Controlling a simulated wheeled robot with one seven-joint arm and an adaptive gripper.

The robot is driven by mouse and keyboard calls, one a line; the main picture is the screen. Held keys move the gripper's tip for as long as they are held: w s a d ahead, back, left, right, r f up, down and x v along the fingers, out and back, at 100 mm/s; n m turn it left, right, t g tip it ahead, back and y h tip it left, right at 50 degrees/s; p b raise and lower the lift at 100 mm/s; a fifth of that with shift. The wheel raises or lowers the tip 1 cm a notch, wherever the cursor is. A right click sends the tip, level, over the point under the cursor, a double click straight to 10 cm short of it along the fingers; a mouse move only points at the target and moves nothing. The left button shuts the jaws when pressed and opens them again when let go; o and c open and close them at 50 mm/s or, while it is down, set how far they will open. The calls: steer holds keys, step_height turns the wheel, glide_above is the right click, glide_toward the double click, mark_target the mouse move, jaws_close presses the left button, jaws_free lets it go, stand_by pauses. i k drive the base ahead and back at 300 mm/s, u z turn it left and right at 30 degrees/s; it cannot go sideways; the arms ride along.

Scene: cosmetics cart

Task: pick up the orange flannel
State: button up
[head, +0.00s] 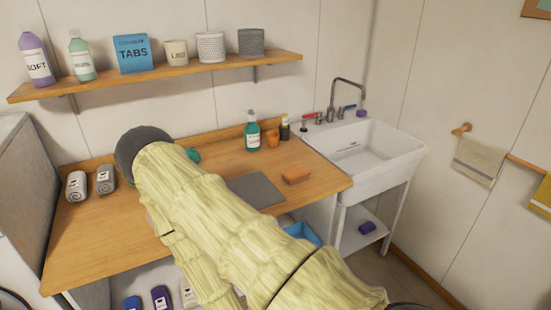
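A small orange folded cloth (296,174), which looks like the orange flannel, lies on the wooden counter (328,183) near its right end, left of the sink. It is fully visible, with nothing on top of it. My arm, in a pale yellow cover, crosses the middle of the view to the left of the cloth. My gripper does not show in this view, so its state and what it may hold cannot be seen.
A grey mat (255,190) lies left of the cloth. Behind stand a green bottle (252,135), an orange cup (272,140) and a dark bottle (285,129). A white sink (400,150) stands right. Two rolled towels lie left. A shelf (160,75) hangs above.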

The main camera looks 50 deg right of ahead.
mark_target(292, 177)
steer(key=u, duration=1.8)
steer(key=i, duration=1.85)
steer(key=z, duration=4.35)
steer(key=i, duration=1.7)
